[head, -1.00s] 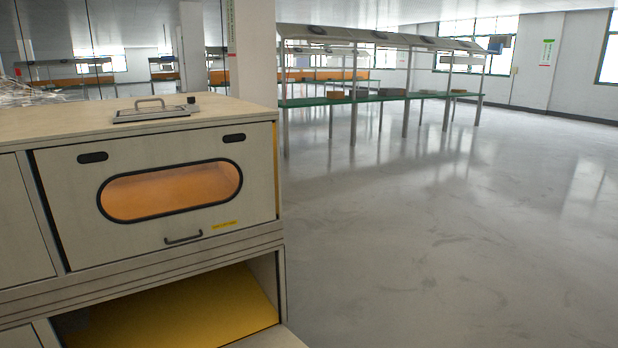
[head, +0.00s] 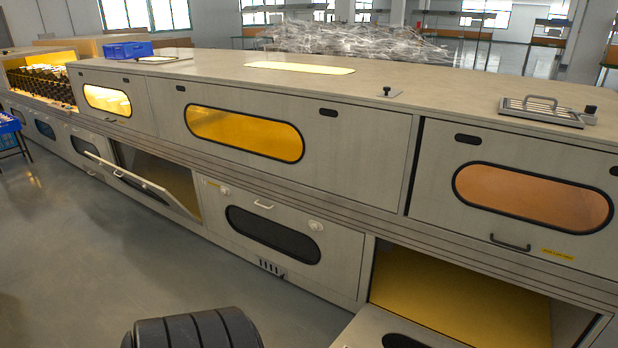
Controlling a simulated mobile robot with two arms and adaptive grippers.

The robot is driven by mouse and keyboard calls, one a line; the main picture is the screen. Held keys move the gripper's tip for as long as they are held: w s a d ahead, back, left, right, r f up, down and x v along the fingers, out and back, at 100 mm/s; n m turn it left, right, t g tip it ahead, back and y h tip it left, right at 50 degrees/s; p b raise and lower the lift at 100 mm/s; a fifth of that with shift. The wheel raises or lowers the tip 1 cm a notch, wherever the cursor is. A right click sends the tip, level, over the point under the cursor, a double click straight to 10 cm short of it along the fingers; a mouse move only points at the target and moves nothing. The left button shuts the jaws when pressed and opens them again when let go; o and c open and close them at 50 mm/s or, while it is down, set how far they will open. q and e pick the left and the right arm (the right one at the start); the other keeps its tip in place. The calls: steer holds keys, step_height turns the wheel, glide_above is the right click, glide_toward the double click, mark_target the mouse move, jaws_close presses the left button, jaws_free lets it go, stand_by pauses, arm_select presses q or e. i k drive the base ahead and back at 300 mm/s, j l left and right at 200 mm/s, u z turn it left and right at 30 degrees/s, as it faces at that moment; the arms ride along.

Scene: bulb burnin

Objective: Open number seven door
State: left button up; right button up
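A long pale cabinet (head: 300,90) has doors in an upper and a lower row; I can read no number on any of them. The upper right door (head: 435,190) is shut, with an orange oval window, a dark handle (head: 510,242) and a small yellow label (head: 557,254). The upper middle door (head: 350,150) is shut, with a lit yellow window. A lower middle door (head: 345,262) is shut, with a dark window and pale handle. Lower doors at the right (head: 362,328) and left (head: 150,188) hang open, folded down. Neither gripper is in view.
A far-left upper bay (head: 42,80) is open, showing dark rows inside. A blue crate (head: 125,50) and a grille plate with a handle (head: 545,110) sit on top. A clear tangled heap (head: 350,42) lies behind. Grey floor (head: 80,260) is free in front.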

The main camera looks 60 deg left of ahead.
mark_target(330, 255)
steer(key=u, duration=2.25)
